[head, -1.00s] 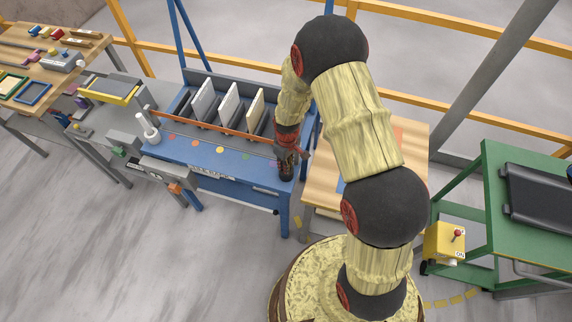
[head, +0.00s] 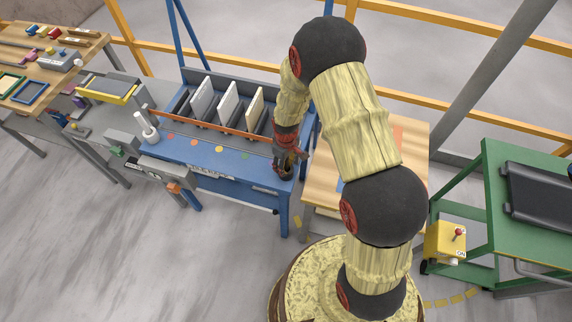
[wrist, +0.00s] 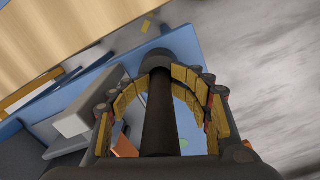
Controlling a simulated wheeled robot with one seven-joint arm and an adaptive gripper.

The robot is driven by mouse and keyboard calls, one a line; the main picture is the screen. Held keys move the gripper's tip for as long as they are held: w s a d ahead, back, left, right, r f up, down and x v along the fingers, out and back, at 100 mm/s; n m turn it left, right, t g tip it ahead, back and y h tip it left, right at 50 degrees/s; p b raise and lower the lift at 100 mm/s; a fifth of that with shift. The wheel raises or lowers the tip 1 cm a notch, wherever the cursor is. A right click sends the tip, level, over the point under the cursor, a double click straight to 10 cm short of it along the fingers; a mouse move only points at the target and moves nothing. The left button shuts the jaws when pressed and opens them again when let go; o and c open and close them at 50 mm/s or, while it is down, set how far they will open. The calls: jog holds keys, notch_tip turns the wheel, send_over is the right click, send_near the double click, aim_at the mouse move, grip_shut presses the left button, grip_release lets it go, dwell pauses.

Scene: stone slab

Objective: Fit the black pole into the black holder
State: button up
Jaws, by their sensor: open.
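The black pole (wrist: 158,122) runs up the middle of the wrist view between the fingers of my gripper (wrist: 161,77). The fingers, with yellow pads, curve around it with visible gaps at the sides, so they are open. The pole's far end meets the rim of the wider black holder (wrist: 183,41). It looks to be in the holder's mouth, but how deep I cannot tell. In the head view my gripper (head: 290,157) is over the right end of the blue bench, just above the dark holder (head: 284,173). The pole is hard to make out there.
The blue bench (head: 232,158) carries upright panels (head: 228,103) behind an orange bar (head: 215,128), left of my gripper. A white spindle (head: 148,130) stands at its left. A wooden table (head: 408,150) is close on the right, with a green cart (head: 488,205) beyond.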

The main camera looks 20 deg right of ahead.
jog(key=shift+s+f, duration=0.1)
jog(key=shift+s, duration=0.15)
dwell(0.4)
jog(key=shift+r+p, duration=0.4)
jog(key=shift+r, duration=0.1)
jog(key=r, duration=0.8)
jog(key=r+p, duration=0.1)
jog(key=r, duration=0.3)
jog(key=shift+w+r, duration=0.2)
jog(key=shift+w, duration=0.05)
notch_tip(320, 180, up, 12)
jog(key=s+f+m+t, duration=0.1)
jog(key=s, duration=0.1)
jog(key=s+r+m+t, duration=0.4)
jog(key=s+r+m, duration=0.1)
jog(key=s+r, duration=1.5)
jog(key=shift+r+t, duration=0.3)
jog(key=shift+r, duration=0.4)
notch_tip(320, 180, down, 11)
jog(key=b, duration=1.1)
